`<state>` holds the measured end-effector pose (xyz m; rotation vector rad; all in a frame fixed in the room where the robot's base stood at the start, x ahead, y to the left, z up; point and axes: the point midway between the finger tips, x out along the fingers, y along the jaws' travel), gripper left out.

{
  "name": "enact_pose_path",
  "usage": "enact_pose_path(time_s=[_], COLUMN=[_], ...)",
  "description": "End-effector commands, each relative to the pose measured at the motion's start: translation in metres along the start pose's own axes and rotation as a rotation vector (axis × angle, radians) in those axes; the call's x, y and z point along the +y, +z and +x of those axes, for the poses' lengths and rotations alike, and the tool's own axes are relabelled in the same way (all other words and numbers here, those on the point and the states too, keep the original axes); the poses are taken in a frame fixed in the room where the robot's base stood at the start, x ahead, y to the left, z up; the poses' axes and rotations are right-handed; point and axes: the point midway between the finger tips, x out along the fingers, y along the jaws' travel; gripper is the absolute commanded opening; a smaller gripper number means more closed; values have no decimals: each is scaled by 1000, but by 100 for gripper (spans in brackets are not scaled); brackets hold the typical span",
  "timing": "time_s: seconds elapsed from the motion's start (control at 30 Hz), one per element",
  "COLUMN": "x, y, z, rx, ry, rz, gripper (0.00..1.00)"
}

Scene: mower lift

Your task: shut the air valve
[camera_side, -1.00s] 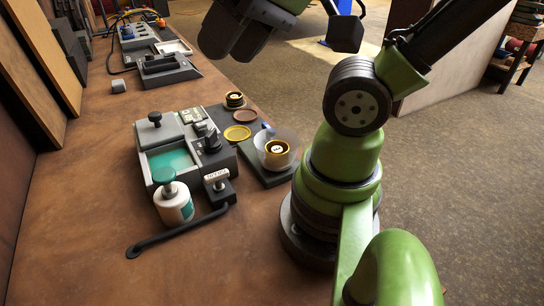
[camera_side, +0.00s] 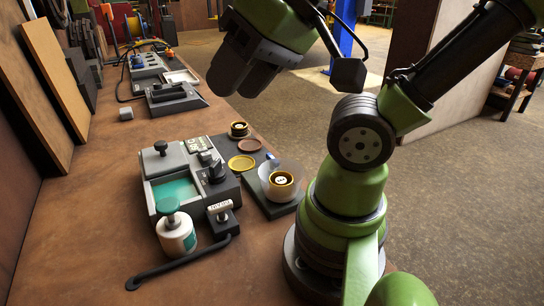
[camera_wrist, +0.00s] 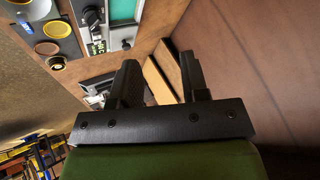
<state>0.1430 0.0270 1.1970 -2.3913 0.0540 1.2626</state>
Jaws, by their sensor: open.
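No part in view is labelled clearly enough for me to tell which is the air valve. The bench unit (camera_side: 190,160) in the side view carries a dark knob (camera_side: 217,172) and a black knob on its lid (camera_side: 160,147). My gripper (camera_side: 238,80) hangs above the bench's right edge, between these units, open and apart from everything. In the wrist view my gripper (camera_wrist: 160,72) has its two dark fingers spread with nothing between them.
A clear bowl (camera_side: 268,180) and round dishes (camera_side: 241,162) sit right of the unit. Boards (camera_side: 52,92) lean on the wall. The bench (camera_side: 90,200) is clear at left.

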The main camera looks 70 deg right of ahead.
Motion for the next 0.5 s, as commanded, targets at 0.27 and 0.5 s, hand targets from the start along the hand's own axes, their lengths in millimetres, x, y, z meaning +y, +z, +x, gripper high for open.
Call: enact_pose_path(time_s=[0.27,0.5], x=[23,108], y=[-27,-68], z=[19,60], rx=[-44,-183], ry=[130,357], rz=[61,203], gripper=[40,40])
